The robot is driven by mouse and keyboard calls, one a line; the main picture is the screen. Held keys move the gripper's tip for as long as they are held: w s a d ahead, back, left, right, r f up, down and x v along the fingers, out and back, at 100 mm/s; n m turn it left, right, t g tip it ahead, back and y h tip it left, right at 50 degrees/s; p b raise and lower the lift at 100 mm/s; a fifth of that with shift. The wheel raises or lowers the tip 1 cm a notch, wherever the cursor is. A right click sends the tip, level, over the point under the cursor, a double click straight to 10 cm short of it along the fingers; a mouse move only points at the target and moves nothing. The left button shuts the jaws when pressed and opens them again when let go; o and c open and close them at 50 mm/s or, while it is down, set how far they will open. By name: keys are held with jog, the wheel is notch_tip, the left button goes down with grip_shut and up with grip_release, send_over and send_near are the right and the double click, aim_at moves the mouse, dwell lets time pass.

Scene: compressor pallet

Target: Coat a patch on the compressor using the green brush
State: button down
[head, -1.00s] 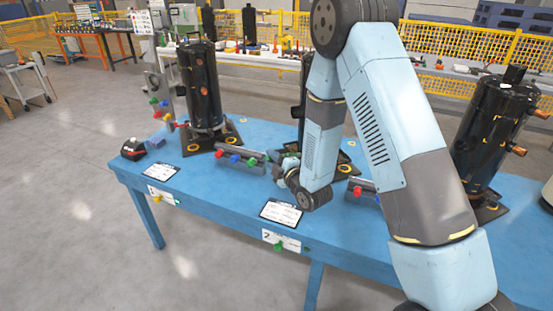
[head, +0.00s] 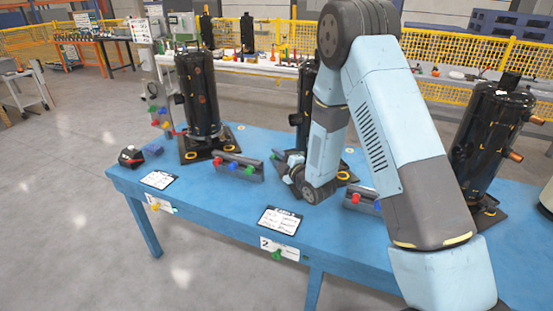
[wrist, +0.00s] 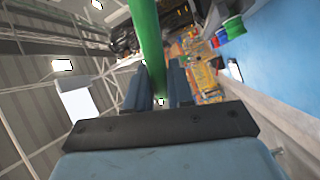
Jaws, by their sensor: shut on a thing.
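In the wrist view my gripper (wrist: 159,95) is shut on the green brush (wrist: 147,38), whose thick green handle runs up out of the picture. Its bristles are not in view. In the head view my wrist hides most of the gripper, low beside the middle compressor (head: 299,118). That black upright cylinder is partly hidden by my arm. A second black compressor (head: 200,95) stands to the left, and a third (head: 488,140) to the right with copper stubs. I cannot tell whether the brush touches a compressor.
The blue table (head: 215,215) carries a grey rack (head: 240,172) with coloured knobs, a second rack (head: 362,201) partly behind my arm, and two clipboards (head: 281,221) (head: 159,180). A small black and red item (head: 131,157) lies at the left end. The front strip is mostly clear.

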jog(key=shift+w+d, duration=0.3)
jog(key=shift+w, duration=0.55)
dwell(0.7)
jog(key=shift+r, duration=0.15)
jog(key=shift+r, duration=1.9)
jog(key=shift+f, duration=2.05)
jog(key=shift+s, duration=0.1)
jog(key=shift+s+a, duration=0.35)
jog(key=shift+s, duration=0.55)
jog(key=shift+s+a, duration=0.35)
jog(key=shift+s, duration=0.55)
jog(key=shift+s+a, duration=0.35)
jog(key=shift+s, duration=0.55)
jog(key=shift+s+a, duration=0.25)
jog(key=shift+s, duration=0.45)
jog(key=shift+s+a, duration=0.25)
jog(key=shift+s, duration=0.45)
